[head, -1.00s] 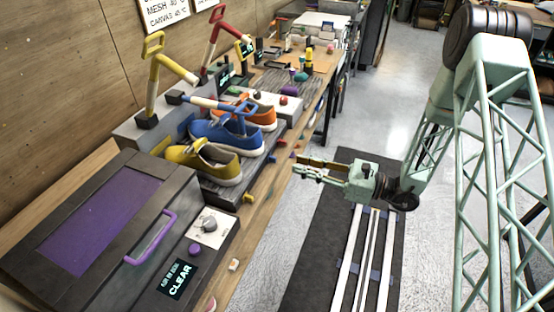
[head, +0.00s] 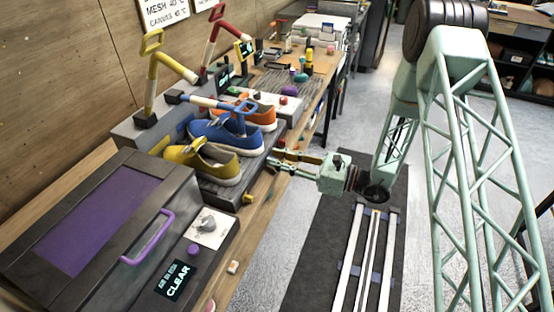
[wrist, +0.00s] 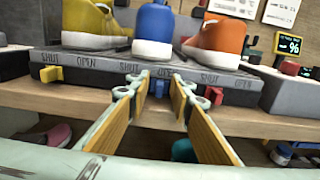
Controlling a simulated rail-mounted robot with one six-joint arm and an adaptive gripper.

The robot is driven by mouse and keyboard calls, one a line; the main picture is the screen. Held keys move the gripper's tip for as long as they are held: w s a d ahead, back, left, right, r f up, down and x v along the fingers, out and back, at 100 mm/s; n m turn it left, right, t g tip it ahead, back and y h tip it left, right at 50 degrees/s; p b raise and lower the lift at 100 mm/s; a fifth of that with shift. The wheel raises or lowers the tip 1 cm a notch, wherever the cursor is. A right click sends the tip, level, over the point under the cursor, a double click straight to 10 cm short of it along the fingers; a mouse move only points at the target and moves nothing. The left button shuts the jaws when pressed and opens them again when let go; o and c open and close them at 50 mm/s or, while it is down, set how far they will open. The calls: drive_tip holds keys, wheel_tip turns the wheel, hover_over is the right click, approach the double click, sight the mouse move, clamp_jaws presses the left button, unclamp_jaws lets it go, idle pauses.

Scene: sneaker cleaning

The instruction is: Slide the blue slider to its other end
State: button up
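The blue slider (wrist: 159,88) is a small blue tab on the front face of the dark shoe stand (wrist: 100,60), below an OPEN label. A SHUT label is to its left. My gripper (wrist: 155,92) is open, its two fingers spread to either side of the blue slider. I cannot tell whether either finger touches it. In the head view my gripper (head: 273,158) reaches the stand's front edge from the right, and the blue slider cannot be made out there. The blue sneaker (wrist: 153,28) stands above the slider.
A yellow slider (wrist: 50,74) is to the left, near a SHUT label. A red slider (wrist: 204,91) is close to the right finger. Yellow (wrist: 92,25) and orange (wrist: 218,40) sneakers stand on the stand. A wooden bench edge (wrist: 245,125) runs below.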

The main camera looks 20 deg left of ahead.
sight(262, 165)
drive_tip(key=shift+a, duration=0.15)
clamp_jaws()
drive_tip(key=shift+s+a, duration=0.2)
drive_tip(key=shift+s, duration=2.15)
drive_tip(key=shift+c, duration=0.5)
unclamp_jaws()
drive_tip(key=shift+s, duration=0.15)
drive_tip(key=shift+o, duration=0.5)
drive_tip(key=shift+a, duration=0.1)
